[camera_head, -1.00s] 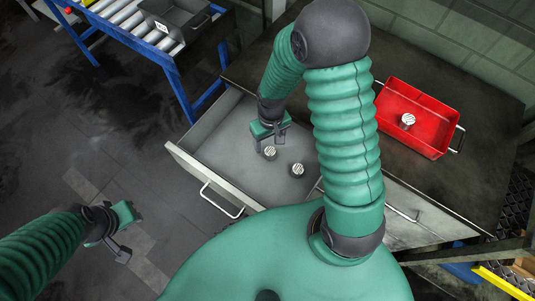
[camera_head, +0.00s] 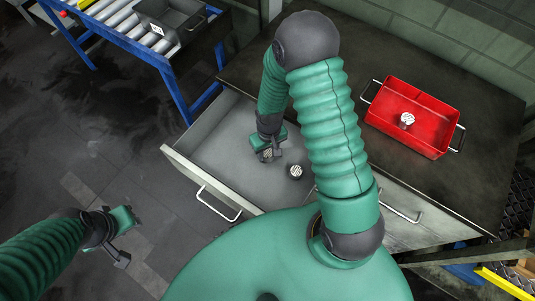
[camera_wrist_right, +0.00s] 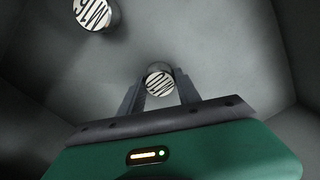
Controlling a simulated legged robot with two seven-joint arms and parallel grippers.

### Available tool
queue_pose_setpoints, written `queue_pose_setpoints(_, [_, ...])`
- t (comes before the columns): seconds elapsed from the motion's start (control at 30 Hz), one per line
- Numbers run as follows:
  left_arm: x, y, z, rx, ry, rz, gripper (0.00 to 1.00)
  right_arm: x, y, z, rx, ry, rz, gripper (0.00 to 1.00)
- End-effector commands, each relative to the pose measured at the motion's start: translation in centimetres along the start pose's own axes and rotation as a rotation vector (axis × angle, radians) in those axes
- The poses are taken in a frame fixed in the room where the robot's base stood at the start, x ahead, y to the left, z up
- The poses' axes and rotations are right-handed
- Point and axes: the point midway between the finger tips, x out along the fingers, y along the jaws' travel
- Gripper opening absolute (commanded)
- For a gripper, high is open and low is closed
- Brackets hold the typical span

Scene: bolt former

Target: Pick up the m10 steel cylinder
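A short steel cylinder (camera_wrist_right: 159,82) lies between the fingertips of my right gripper (camera_wrist_right: 160,92) in the right wrist view. Its striped top carries a turned label that seems to read M10. The fingers stand on either side of it, with a narrow gap at the right finger. In the head view my right gripper (camera_head: 268,155) is low in the open drawer and partly hides this cylinder. A second, larger-looking cylinder (camera_head: 296,172) stands beside it in the drawer, and it also shows in the right wrist view (camera_wrist_right: 93,13). My left gripper (camera_head: 130,238) is open and empty over the floor.
The grey drawer (camera_head: 190,165) is pulled out from a dark-topped bench (camera_head: 345,60). A red bin (camera_head: 410,135) on the bench holds another cylinder (camera_head: 407,120). A roller conveyor (camera_head: 125,22) with a grey bin (camera_head: 185,22) stands at the upper left.

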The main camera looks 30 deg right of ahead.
Motion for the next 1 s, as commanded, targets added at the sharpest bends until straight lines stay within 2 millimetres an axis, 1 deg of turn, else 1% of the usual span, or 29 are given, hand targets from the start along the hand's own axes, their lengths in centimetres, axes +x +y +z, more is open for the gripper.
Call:
queue_pose_setpoints(0.03, [0.0, 0.0, 0.0, 0.0, 0.0, 0.0, 0.32, 0.0, 0.0, 0.0, 0.0, 0.0, 0.0, 0.24])
queue_pose_setpoints(0.2, [0.0, 0.0, 0.0, 0.0, 0.0, 0.0, 0.32, 0.0, 0.0, 0.0, 0.0, 0.0, 0.0, 0.02])
queue_pose_setpoints(0.23, [0.0, 0.0, 0.0, 0.0, 0.0, 0.0, 0.32, 0.0, 0.0, 0.0, 0.0, 0.0, 0.0, 0.0])
queue_pose_setpoints(0.57, [0.0, 0.0, 0.0, 0.0, 0.0, 0.0, 0.32, -0.1, 0.0, 0.0, 0.0, 0.001, 0.0, 0.0])
queue_pose_setpoints(0.67, [-0.3, 0.0, -0.1, 0.0, 0.0, 0.0, 0.32, -1.2, 0.0, -0.1, 0.0, 0.002, 0.0, 0.0])
queue_pose_setpoints(0.9, [-1.5, 0.0, -0.4, 0.0, 0.0, 0.0, 0.32, -7.2, -0.2, -0.1, 0.0, 0.007, 0.001, 0.0])
queue_pose_setpoints(1.0, [-1.8, 0.0, -0.4, 0.0, 0.0, 0.0, 0.32, -8.9, -0.2, -0.1, 0.0, 0.005, 0.001, 0.0])
